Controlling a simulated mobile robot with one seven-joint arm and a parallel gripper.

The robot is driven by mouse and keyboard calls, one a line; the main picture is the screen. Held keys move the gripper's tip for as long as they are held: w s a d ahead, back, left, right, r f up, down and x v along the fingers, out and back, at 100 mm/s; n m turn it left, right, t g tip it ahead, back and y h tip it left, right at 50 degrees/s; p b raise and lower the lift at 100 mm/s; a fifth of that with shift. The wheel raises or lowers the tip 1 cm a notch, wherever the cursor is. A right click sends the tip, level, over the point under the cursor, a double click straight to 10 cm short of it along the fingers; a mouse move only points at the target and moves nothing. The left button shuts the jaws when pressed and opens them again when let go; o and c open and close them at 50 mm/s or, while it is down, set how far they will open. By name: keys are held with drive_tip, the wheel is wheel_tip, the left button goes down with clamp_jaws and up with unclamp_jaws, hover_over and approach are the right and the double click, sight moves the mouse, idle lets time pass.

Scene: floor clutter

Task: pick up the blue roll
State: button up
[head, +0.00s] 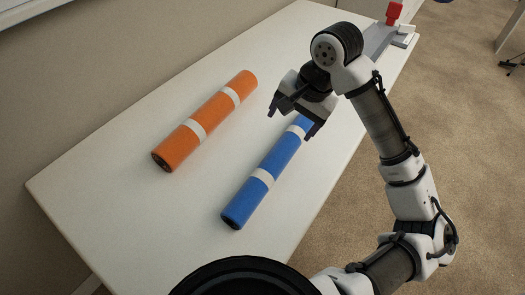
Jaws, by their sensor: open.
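The blue roll (256,192) lies on the white table, slanting from lower left to upper right, with white bands around it. Its upper right end is partly hidden by my gripper. My gripper (291,123) is open, its two dark fingers apart, over the upper right end of the blue roll. I cannot tell whether a finger touches the roll.
An orange roll (215,112) with white bands lies to the left, roughly parallel to the blue one. The white table (95,180) is clear around both. A red object (394,13) and a grey piece (377,42) are at the far right end. A wall runs along the left.

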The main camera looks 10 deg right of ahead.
sight(282, 152)
drive_tip(key=x, duration=0.9)
drive_tip(key=s+d+x, duration=0.1)
drive_tip(key=x, duration=0.3)
drive_tip(key=shift+s+d+f+b, duration=0.1)
drive_tip(key=shift+f+b, duration=0.2)
drive_tip(key=shift+f, duration=0.2)
drive_tip(key=shift+c, duration=0.4)
drive_tip(key=c, duration=1.1)
drive_tip(key=shift+r, duration=0.1)
